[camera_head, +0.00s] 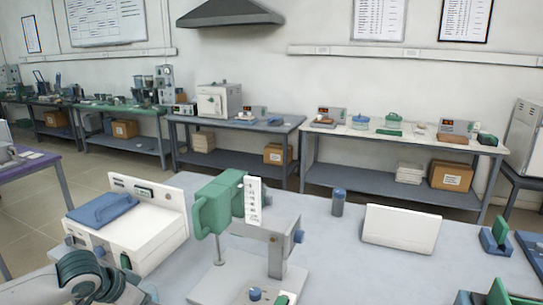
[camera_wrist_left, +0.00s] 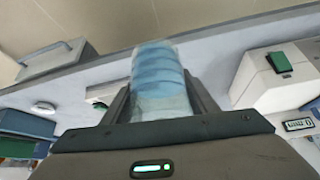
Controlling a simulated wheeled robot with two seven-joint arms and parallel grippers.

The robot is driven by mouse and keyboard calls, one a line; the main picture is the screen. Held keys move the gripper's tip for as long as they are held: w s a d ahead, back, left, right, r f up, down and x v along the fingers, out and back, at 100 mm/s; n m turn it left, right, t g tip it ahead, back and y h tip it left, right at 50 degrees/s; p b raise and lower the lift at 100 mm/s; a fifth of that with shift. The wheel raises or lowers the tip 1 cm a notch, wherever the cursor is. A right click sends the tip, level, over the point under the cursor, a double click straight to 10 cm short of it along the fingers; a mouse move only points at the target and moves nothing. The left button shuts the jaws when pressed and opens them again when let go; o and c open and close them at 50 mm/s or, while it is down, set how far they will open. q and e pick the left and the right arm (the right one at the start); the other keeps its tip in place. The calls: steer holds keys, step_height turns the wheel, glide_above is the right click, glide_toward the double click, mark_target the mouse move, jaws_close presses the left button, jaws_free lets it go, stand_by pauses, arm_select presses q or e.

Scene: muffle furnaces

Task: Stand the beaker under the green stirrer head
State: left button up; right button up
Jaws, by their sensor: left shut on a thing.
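The green stirrer head (camera_head: 212,207) sits on a stand with a white base plate (camera_head: 225,288) at the front middle of the head view. A thin rod with a small disc at its lower end hangs below it. In the left wrist view my left gripper (camera_wrist_left: 160,98) is shut on the beaker (camera_wrist_left: 158,75), which is clear with blue bands. The beaker's lower part is hidden by the gripper body. In the head view my left arm is at the bottom left, and the beaker cannot be made out there. My right gripper is not in view.
A white instrument (camera_head: 135,240) with a blue pad on top stands left of the stirrer. Right of it are a blue-grey cylinder (camera_head: 338,203), a white panel (camera_head: 401,229) and a blue-green holder (camera_head: 496,237).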

arm_select(q)
steer(key=s+d+r+n+y, duration=0.3)
steer(key=s+d+r+n, duration=0.3)
steer(key=d+r, duration=0.2)
steer(key=shift+s+d+t, duration=0.15)
steer(key=shift+d+t, duration=0.15)
steer(key=shift+t, duration=0.1)
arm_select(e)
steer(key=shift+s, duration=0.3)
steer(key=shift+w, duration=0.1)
arm_select(q)
steer(key=shift+d, duration=0.1)
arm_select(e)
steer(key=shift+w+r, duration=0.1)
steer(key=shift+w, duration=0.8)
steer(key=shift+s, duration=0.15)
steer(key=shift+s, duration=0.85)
